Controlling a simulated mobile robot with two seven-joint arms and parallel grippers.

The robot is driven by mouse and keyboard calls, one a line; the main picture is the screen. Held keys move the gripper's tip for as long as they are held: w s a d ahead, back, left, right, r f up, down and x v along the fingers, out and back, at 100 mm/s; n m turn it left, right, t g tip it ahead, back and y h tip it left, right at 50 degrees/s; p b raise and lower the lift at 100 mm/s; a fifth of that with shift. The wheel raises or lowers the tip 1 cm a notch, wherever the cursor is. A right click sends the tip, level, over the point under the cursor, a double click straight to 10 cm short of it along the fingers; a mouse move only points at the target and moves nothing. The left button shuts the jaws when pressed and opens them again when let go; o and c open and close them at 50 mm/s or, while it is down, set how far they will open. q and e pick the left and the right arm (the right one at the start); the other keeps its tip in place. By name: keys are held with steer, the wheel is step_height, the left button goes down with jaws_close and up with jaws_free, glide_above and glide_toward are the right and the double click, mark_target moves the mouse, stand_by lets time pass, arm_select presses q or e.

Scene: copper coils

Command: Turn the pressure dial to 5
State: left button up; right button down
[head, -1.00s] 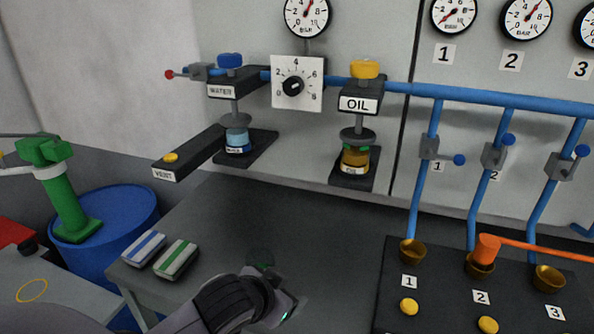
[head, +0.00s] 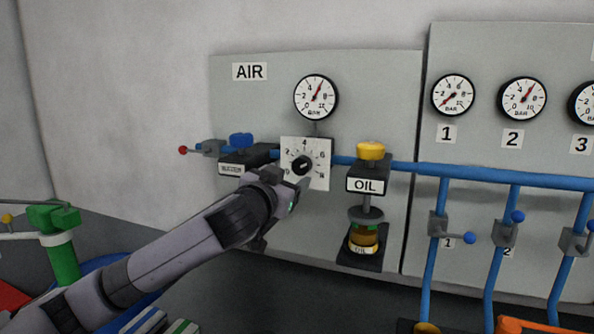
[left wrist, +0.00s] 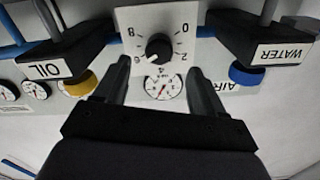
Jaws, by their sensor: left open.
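The pressure dial is a black knob (head: 302,165) on a white square plate (head: 321,178) marked 0 to 8, below the AIR gauge (head: 316,97). In the left wrist view the plate appears upside down, and the knob (left wrist: 159,47) has a pale mark that seems to lie toward the 6 side; its exact reading is unclear. My left gripper (head: 296,185) is just in front of the plate and partly covers its lower left. In the left wrist view its open fingers (left wrist: 159,78) are apart, with the knob beyond and between them, seemingly untouched. My right gripper is out of view.
The OIL unit (head: 366,186) with its yellow cap stands right of the dial; the WATER unit (head: 241,160) with its blue cap is on the left. A blue pipe (head: 440,171) runs right to several valve branches. The wall above is clear.

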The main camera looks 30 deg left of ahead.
mark_target(299, 169)
arm_select(q)
steer(key=p+x, duration=0.1)
steer(key=x, duration=0.3)
steer(key=shift+w+r, duration=0.1)
steer(key=shift+w, duration=0.05)
steer(key=shift+p+x, duration=0.35)
steer(key=shift+x, duration=0.7)
steer(key=c, duration=1.1)
